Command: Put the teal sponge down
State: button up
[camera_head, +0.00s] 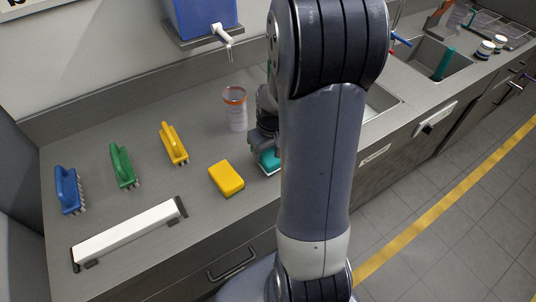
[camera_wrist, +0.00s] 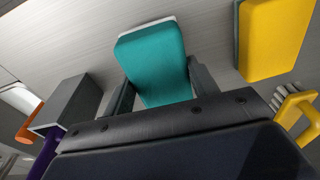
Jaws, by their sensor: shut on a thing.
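The teal sponge (camera_wrist: 153,58) is between the two fingers of my gripper (camera_wrist: 158,88) in the wrist view, with a pale layer along its far edge. My gripper is shut on it. In the head view the teal sponge (camera_head: 269,161) shows low over the grey counter, just right of the yellow sponge, partly hidden by my arm. I cannot tell whether it touches the counter.
A yellow sponge (camera_head: 227,178) lies close by on the left. A clear cup with an orange rim (camera_head: 236,108) stands behind. Yellow (camera_head: 174,144), green (camera_head: 122,166) and blue (camera_head: 68,190) brushes and a white bar (camera_head: 128,234) lie further left. A sink is at right.

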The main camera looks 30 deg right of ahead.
aim_at(272, 154)
jog(key=shift+f, duration=1.05)
jog(key=o, duration=0.9)
jog(key=shift+f, duration=0.2)
jog(key=r, duration=0.3)
jog(key=s+r+b, duration=0.1)
jog(key=r, duration=0.6)
jog(key=shift+s+d+r, duration=0.2)
jog(key=shift+d+r, duration=0.1)
jog(key=shift+r, duration=0.1)
jog(key=shift+f, duration=0.1)
jog(key=f, duration=0.3)
jog(key=w+f, duration=0.1)
jog(key=f, duration=0.3)
jog(key=f+p, duration=0.1)
jog(key=f, duration=0.2)
jog(key=shift+w+a+f, duration=0.2)
jog(key=shift+a, duration=0.1)
